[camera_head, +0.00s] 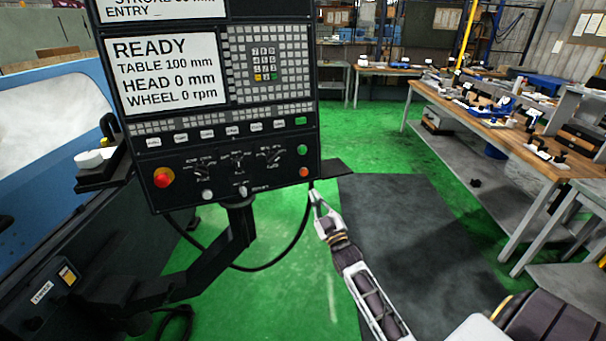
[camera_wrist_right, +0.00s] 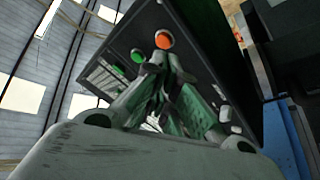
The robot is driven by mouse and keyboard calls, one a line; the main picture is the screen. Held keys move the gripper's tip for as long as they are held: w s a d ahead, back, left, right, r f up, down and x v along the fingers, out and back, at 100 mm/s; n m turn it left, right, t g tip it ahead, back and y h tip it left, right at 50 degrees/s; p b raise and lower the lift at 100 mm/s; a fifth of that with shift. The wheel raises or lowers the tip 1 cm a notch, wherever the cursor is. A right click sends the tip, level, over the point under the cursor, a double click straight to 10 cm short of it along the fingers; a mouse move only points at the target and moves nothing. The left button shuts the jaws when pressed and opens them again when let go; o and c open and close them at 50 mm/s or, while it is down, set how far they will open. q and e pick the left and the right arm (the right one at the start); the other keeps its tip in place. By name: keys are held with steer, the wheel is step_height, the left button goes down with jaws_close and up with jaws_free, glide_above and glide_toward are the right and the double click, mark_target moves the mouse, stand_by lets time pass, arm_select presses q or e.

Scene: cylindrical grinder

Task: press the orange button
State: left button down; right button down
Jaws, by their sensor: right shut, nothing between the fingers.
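The orange button (camera_head: 303,172) is the small round one at the lower right of the black control panel (camera_head: 215,178), just below a green button (camera_head: 302,149). My right gripper (camera_head: 315,195) is shut and empty, its tips pointing up just below the panel's lower right corner, close under the orange button. In the right wrist view the orange button (camera_wrist_right: 164,40) shows just beyond the shut fingertips (camera_wrist_right: 163,62), with the green button (camera_wrist_right: 138,56) to its left. I cannot tell whether the tips touch the panel. My left gripper is not in view.
A red emergency knob (camera_head: 163,178) is at the panel's lower left. A dark ledge (camera_head: 337,168) juts out right of the panel. A black cable (camera_head: 290,250) loops below. A workbench (camera_head: 500,130) stands at the right; the dark floor mat (camera_head: 420,240) is mostly clear.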

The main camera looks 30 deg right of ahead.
mark_target(304, 172)
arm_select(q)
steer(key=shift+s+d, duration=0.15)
arm_select(e)
step_height(304, 172, up, 6)
steer(key=s+a+n+t+y, duration=0.1)
steer(key=s+n+t, duration=0.1)
steer(key=n, duration=0.2)
steer(key=shift+a+f+n, duration=0.2)
steer(key=shift+n, duration=0.1)
steer(key=shift+s, duration=0.1)
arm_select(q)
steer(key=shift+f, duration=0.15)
arm_select(e)
steer(key=shift+w+d+f, duration=0.1)
steer(key=shift+w, duration=0.1)
